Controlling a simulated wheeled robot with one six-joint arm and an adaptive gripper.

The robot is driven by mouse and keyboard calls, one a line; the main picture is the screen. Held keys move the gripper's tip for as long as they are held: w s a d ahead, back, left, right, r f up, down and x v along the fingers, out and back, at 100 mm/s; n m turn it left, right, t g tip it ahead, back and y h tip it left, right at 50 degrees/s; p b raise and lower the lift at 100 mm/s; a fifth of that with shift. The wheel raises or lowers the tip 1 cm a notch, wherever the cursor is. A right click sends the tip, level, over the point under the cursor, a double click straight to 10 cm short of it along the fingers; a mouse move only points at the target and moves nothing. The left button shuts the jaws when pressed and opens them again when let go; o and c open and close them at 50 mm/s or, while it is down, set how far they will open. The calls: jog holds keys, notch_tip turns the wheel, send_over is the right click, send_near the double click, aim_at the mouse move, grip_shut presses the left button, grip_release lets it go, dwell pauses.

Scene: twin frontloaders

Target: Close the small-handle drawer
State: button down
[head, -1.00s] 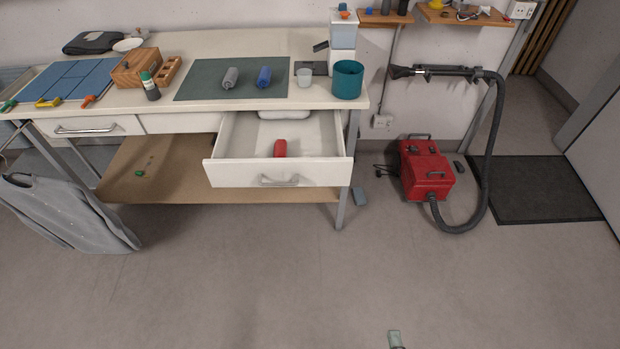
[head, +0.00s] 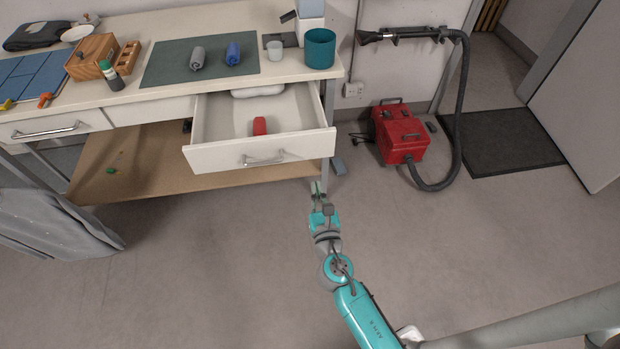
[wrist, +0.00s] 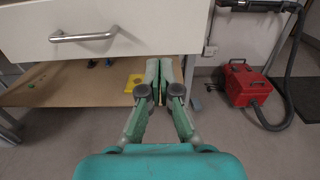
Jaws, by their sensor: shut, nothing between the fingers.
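The small-handle drawer (head: 210,157) is pulled out of the white workbench at its right end. It has a short silver bar handle (head: 262,158) and holds a red item (head: 259,126) and a white item (head: 258,91). In the wrist view its front (wrist: 150,25) and handle (wrist: 84,36) fill the upper left. My gripper (head: 317,187) is shut and empty, low in front of the drawer's right end. In the wrist view my fingertips (wrist: 166,65) show just below the drawer front's lower edge; I cannot tell whether they touch it.
The long-handle drawer (head: 85,130) at left is shut. A lower shelf (head: 130,170) lies under the bench. A grey garment (head: 50,225) hangs at left. A red vacuum (head: 400,135) with a hose stands at right. The floor in front is clear.

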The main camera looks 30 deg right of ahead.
aim_at(308, 148)
jog(key=x, duration=1.2)
jog(key=shift+w+d, duration=0.2)
jog(key=shift+w, duration=0.05)
